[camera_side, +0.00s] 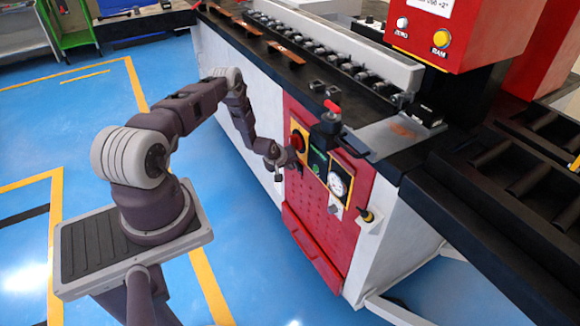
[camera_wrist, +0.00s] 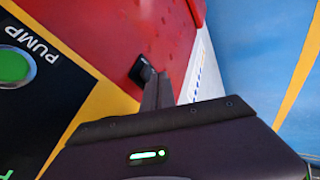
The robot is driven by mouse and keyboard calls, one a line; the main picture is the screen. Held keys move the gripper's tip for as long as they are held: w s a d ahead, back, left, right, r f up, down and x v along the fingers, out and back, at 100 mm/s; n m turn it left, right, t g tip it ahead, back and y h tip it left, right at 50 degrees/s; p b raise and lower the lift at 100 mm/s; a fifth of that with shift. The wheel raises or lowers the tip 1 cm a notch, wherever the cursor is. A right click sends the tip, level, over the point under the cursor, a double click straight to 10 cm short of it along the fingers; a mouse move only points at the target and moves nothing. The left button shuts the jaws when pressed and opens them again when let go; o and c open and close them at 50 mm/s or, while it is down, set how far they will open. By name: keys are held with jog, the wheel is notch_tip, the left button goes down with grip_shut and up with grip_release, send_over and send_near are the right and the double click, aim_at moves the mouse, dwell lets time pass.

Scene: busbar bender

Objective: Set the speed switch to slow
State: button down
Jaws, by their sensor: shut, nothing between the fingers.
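The red control panel (camera_side: 318,215) is on the front of the machine. My gripper (camera_side: 296,165) is close to its upper left part in the side view. In the wrist view my gripper (camera_wrist: 157,88) is shut and empty, with its dark fingers pointing at the red panel. A small black knob (camera_wrist: 141,70) on the red face is right by the fingertips. I cannot tell whether they touch. No label on this knob is readable, so I cannot confirm that it is the speed switch or read its setting. The fingers partly cover it.
A green PUMP button (camera_wrist: 14,66) sits on a black, yellow-edged plate at the left. Blue floor (camera_side: 250,240) before the panel is clear.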

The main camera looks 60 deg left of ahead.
jog(key=s+d+r, duration=0.1)
jog(key=s+r, duration=0.7)
jog(key=s, duration=0.1)
jog(key=shift+s+d, duration=0.15)
jog(key=shift+d, duration=0.25)
jog(key=shift+d, duration=0.1)
jog(key=shift+d+m, duration=0.4)
jog(key=shift+d, duration=0.05)
jog(key=shift+f, duration=0.1)
